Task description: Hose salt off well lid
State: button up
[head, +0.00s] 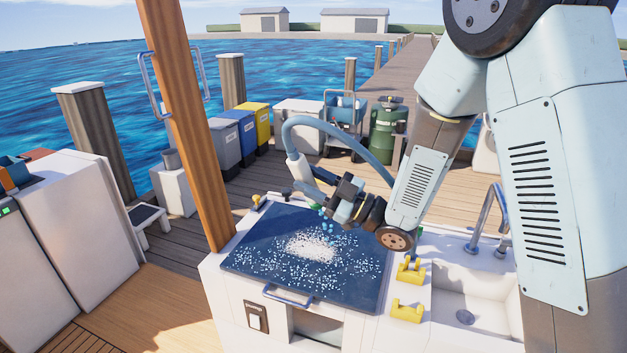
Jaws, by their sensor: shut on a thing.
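The well lid (345,291) is a dark blue panel on top of a white cabinet, with a blue handle (288,296) at its front edge. White salt (311,248) lies in a pile near its middle, with grains scattered widely around it. My gripper (338,200) is above the far right part of the lid, shut on the hose nozzle. The blue hose (345,133) arches up behind it and has a white-grey end piece (299,170) at left. Light blue drops (326,226) show just below my gripper, over the lid. The jaws' grip is partly hidden by my wrist.
Yellow holders (408,309) stand right of the lid, beside a white sink (468,295) with a tap (488,222). A wooden post (185,125) rises at the lid's left. Coloured bins (240,135) and a green tank (388,130) stand behind on the dock.

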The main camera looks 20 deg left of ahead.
jog(key=shift+f, duration=0.15)
jog(key=shift+f, duration=1.8)
jog(key=shift+a, duration=5.5)
jog(key=shift+s, duration=1.9)
jog(key=shift+d, duration=5.3)
jog(key=shift+s, duration=2.7)
jog(key=a, duration=1.1)
jog(key=shift+w, duration=0.35)
